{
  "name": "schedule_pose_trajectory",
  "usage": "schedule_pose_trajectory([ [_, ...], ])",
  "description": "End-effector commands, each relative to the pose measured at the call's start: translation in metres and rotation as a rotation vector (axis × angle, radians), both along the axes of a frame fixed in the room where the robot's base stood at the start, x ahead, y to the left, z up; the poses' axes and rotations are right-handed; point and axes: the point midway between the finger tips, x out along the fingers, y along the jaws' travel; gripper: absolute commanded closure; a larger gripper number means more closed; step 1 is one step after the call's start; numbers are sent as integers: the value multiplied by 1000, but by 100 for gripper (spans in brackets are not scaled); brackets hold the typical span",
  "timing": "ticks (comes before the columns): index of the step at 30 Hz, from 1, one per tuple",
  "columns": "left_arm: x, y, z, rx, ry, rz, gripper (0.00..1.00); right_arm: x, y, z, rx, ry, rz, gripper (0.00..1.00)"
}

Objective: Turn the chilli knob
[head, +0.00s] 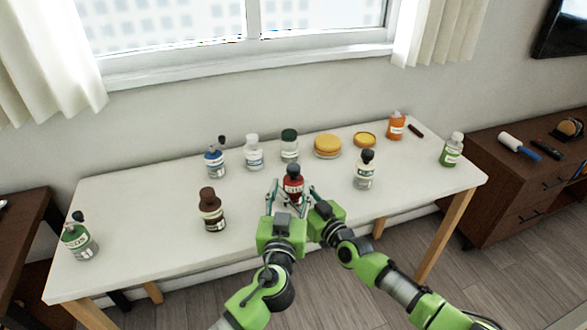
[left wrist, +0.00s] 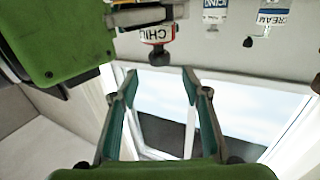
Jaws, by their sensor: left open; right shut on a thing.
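The chilli bottle (head: 293,190) is red with a white band and a dark round knob on top, in the middle of the head view. In the left wrist view the bottle (left wrist: 157,33) appears upside down, and its knob (left wrist: 159,56) lies just past the gap between my left fingertips. My left gripper (left wrist: 160,72) is open and empty. My right gripper (head: 312,194) is shut on the bottle's body; its grey fingers show at the top of the left wrist view. The bottle's lower part is partly hidden by the grippers. I cannot tell whether it touches the table.
The white table (head: 130,250) holds several other bottles. A brown-capped bottle (head: 211,210) stands left and a dark-capped bottle (head: 365,172) right. Blue (head: 214,162), white-capped (head: 253,152) and green-capped (head: 289,146) bottles and a yellow round container (head: 327,146) stand behind. The table's left part is mostly clear.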

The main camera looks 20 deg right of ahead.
Motion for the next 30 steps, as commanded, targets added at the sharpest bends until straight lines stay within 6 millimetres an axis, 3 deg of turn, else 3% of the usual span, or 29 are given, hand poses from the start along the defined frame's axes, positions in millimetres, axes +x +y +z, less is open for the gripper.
schedule_pose_trajectory([
  [6,34,-15,0,3,-1,-1,57,0,0,1,0,-1,0,86],
  [15,66,-29,0,2,-1,-1,57,0,0,0,0,-1,0,86],
  [30,77,-33,0,-1,1,-2,57,0,0,0,0,-1,0,86],
])
